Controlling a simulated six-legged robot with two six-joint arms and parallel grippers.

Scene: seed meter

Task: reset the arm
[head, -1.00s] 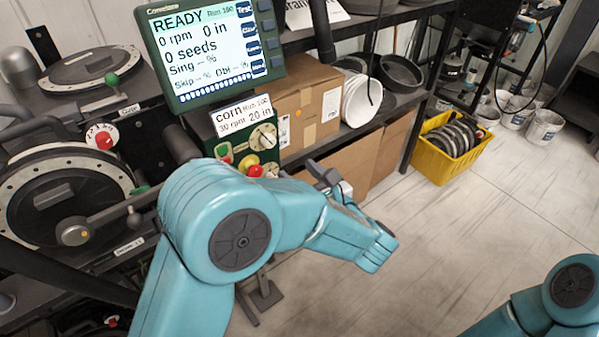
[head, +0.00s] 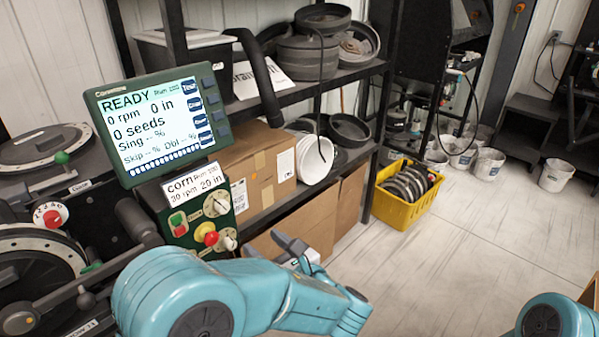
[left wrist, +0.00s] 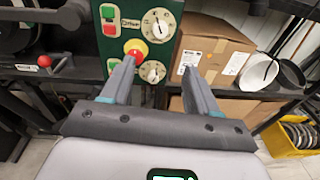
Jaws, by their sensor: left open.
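My left gripper (head: 296,250) is at the end of my teal left arm in the head view, in front of the shelf boxes and to the right of the control box. In the left wrist view its two grey fingers (left wrist: 158,68) are spread apart with nothing between them. The green control box (head: 200,222) has a red knob on yellow, a green and a red button, and dials. It also shows beyond the fingers in the left wrist view (left wrist: 112,52), apart from them. The monitor (head: 160,125) above reads READY, 0 rpm, 0 seeds. My right gripper is out of view.
Cardboard boxes (head: 248,165) and a white bucket (head: 316,160) sit on the black shelf. A yellow crate (head: 405,212) of dark discs stands on the floor. Round seed meters (head: 40,145) are at the left. The floor (head: 470,260) on the right is largely clear.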

